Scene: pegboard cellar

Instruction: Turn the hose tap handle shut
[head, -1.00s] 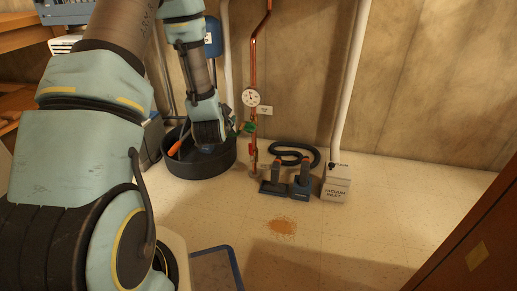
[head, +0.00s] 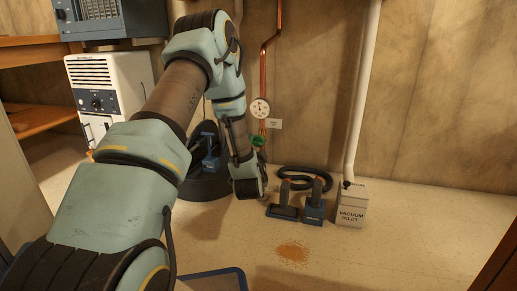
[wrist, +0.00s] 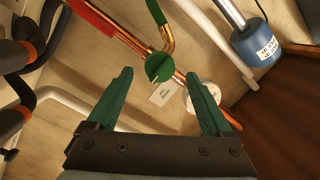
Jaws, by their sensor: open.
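The green tap handle (wrist: 160,67) is a round piece on the copper pipe in the wrist view. A green hose-like length (wrist: 155,12) hangs by a copper elbow above it there. In the head view the green tap part (head: 258,141) sits low on the copper pipe (head: 263,75), below the white gauge (head: 260,107). My gripper (wrist: 158,76) is open, its two green fingers apart on either side of the handle in the picture. Nothing is between them that I can see as held. I cannot tell the distance to the handle. In the head view the fingers are hidden by my wrist.
A dark round tub (head: 205,186) stands left of my wrist. Floor in front is mostly clear, with a brown spill (head: 292,253).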

